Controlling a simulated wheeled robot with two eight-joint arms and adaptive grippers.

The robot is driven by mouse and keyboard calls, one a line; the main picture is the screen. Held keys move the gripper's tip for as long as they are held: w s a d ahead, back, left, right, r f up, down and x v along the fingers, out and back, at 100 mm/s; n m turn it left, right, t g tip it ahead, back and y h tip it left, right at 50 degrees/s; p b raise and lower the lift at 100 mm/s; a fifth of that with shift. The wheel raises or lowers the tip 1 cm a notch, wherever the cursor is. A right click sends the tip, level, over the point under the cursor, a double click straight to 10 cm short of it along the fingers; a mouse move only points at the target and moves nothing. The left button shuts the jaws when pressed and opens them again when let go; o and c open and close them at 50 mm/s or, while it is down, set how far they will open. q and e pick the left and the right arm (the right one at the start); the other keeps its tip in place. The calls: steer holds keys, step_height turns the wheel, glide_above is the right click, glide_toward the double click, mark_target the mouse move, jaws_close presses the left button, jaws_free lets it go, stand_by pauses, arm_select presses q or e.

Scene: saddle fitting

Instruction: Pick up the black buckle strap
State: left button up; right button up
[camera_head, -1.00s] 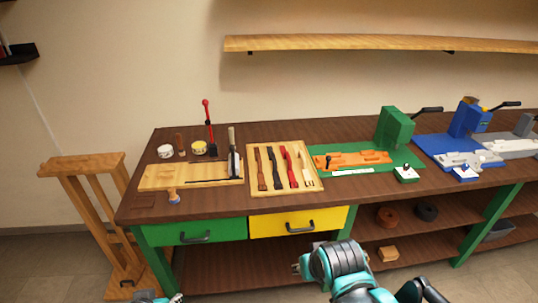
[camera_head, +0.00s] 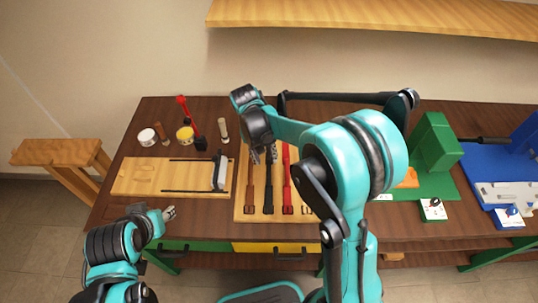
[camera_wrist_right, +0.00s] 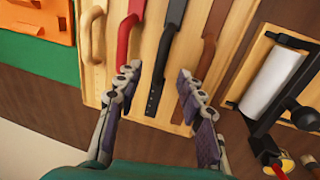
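The black buckle strap (camera_head: 268,192) lies on the light wooden board (camera_head: 242,210), between a brown strap (camera_head: 250,185) and a red strap (camera_head: 287,185). My right gripper (camera_head: 263,156) is above the far part of the board and hides part of the straps. In the right wrist view the right gripper (camera_wrist_right: 157,78) is open, and the black strap (camera_wrist_right: 166,55) runs between its spread fingers without visible contact. My left gripper (camera_head: 170,213) is near the table's front edge, left of the board and away from the strap; its opening is unclear.
A cutting board with a metal bar (camera_head: 145,178) lies left of the strap board. A red-handled tool (camera_head: 189,118), a yellow-labelled tin (camera_head: 185,134) and a white tin (camera_head: 147,137) stand behind it. A green press (camera_head: 433,145) stands right.

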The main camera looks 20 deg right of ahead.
mark_target(268, 168)
step_height(268, 168, down, 3)
steer(key=shift+s+d+r+b, duration=0.1)
steer(key=shift+s+b, duration=0.05)
steer(key=shift+b, duration=0.4)
steer(key=f+b, duration=0.1)
steer(key=f, duration=0.1)
steer(key=d+f, duration=0.1)
steer(key=f, duration=0.1)
steer(key=shift+f+b, duration=0.35)
steer(key=shift+f, duration=0.05)
steer(key=shift+c, duration=0.3)
steer(key=shift+r, duration=0.1)
jaws_close()
